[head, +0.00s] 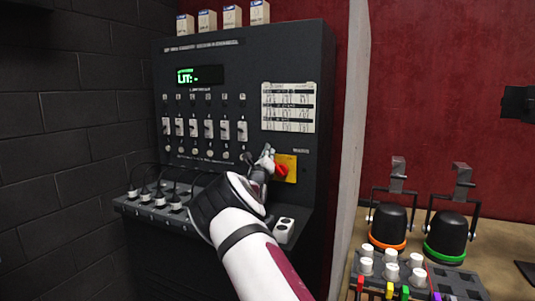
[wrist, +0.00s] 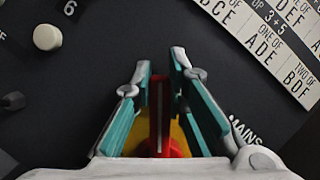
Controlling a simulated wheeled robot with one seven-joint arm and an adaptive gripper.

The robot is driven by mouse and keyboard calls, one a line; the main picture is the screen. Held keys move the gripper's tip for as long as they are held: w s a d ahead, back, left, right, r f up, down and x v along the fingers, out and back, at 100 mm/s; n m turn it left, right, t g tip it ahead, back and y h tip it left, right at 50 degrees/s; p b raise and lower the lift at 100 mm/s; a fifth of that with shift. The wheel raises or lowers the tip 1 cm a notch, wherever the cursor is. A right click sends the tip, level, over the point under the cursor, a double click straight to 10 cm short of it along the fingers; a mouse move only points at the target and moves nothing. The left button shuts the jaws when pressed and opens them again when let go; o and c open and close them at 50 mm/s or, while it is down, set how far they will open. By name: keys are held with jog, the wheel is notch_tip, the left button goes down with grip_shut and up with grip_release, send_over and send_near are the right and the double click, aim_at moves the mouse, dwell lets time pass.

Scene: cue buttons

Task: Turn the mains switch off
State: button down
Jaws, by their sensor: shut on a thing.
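The mains switch is a red handle (head: 282,170) on a yellow plate (head: 292,161), at the lower right of the dark control panel (head: 240,70). My gripper (head: 267,158) is at the plate's left side in the head view. In the wrist view, the red handle (wrist: 159,120) stands between the two teal-lined fingers of my gripper (wrist: 160,80), which are shut on it. Part of the yellow plate (wrist: 178,135) shows behind them, with the word MAINS to the right. The handle's exact angle on its plate is hard to tell because my fingers cover part of it.
A row of toggle switches (head: 203,129) and a lit green display (head: 199,76) are on the panel. Plugs with black cables (head: 160,198) line the ledge at left. A lettered chart (head: 288,107) is above the switch. Stage lamps (head: 446,237) stand at right.

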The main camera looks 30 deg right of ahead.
jog(key=c, duration=1.6)
grip_release()
jog(key=shift+o, duration=0.2)
jog(key=shift+a, duration=0.1)
jog(key=v, duration=1.2)
